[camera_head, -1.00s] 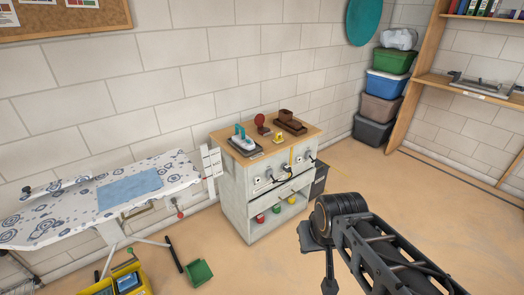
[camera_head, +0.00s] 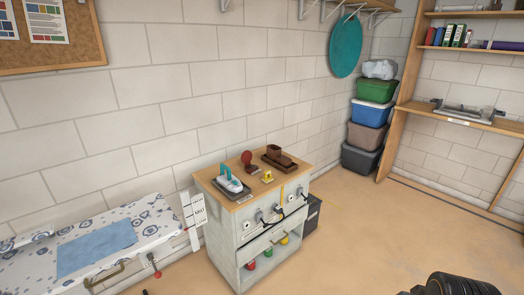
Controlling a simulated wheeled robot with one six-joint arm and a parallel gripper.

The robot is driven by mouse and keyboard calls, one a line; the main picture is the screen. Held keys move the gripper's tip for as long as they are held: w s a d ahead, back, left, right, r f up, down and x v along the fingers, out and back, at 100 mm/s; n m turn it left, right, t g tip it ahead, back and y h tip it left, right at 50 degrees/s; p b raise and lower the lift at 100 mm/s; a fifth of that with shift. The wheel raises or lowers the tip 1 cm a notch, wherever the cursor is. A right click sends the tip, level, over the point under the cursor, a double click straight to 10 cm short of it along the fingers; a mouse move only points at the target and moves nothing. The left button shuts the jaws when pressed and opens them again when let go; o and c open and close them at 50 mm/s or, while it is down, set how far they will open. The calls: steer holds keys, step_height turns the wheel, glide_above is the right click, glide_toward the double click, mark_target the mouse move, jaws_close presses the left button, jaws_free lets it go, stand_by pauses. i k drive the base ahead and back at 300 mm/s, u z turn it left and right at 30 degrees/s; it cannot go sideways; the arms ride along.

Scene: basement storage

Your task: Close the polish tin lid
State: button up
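A small dark red tin (camera_head: 251,169) stands on the wooden top of the grey cabinet (camera_head: 217,200). Its round red lid (camera_head: 247,157) stands up at the back, so the tin looks open. It is small in the picture and the hinge cannot be made out. Only a black part of my arm shows at the bottom right edge, well to the right of and in front of the cabinet. My gripper's fingers are outside the picture.
Beside the tin are an iron-like teal and white object (camera_head: 230,181), a small yellow item (camera_head: 267,176) and a brown wooden box (camera_head: 278,157). An ironing board (camera_head: 140,222) stands left of the cabinet. Stacked bins (camera_head: 370,112) fill the far corner.

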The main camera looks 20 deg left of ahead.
mark_target(247, 156)
steer(key=u, duration=0.05)
steer(key=i, duration=2.95)
steer(key=u, duration=2.25)
